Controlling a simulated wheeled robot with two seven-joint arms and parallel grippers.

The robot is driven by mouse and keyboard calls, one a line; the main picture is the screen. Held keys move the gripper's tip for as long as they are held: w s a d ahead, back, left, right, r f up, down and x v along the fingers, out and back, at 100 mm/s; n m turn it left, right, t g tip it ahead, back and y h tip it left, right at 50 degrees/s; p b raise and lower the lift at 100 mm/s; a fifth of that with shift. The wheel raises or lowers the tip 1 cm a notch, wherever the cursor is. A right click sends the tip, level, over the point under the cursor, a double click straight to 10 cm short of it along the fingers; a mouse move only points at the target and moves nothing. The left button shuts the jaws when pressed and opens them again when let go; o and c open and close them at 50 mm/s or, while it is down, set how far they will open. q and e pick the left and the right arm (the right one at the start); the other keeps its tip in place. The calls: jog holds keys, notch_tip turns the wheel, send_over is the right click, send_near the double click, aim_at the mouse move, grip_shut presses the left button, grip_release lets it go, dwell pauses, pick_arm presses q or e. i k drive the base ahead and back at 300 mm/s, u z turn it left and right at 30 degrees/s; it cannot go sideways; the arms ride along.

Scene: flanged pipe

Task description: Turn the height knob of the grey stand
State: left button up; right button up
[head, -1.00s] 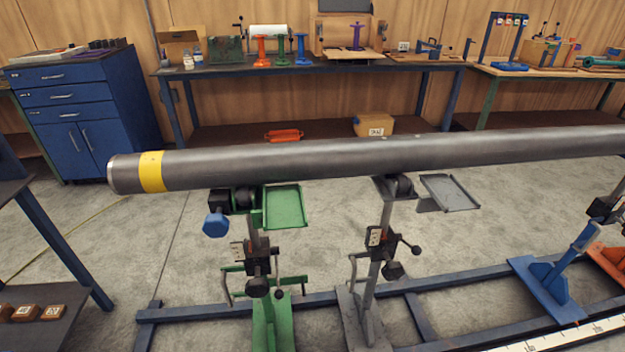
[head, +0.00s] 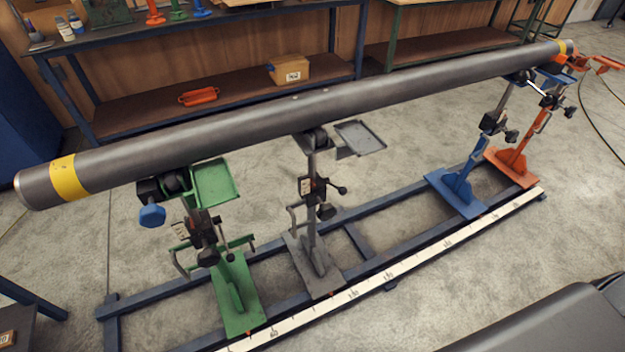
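The grey stand (head: 312,225) is upright on the blue floor frame, second from the left. Its roller head is under the long grey pipe (head: 300,103). A dark block on its post carries a lever with a ball end at the right and a dark knob (head: 326,211) lower down. Which of these is the height knob, I cannot tell for certain. A small grey tray (head: 360,138) sticks out to the right near its top. Neither of my grippers is in view.
A blue stand (head: 458,190) and an orange stand (head: 514,163) are to the right. A white measuring strip (head: 400,268) runs along the frame's front. Open concrete floor lies in front.

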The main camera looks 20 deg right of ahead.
aim_at(326, 212)
jog(key=k, duration=1.2)
jog(key=u, duration=0.75)
jog(key=i, duration=1)
jog(key=z, duration=0.4)
jog(key=i, duration=0.75)
jog(key=z, duration=0.7)
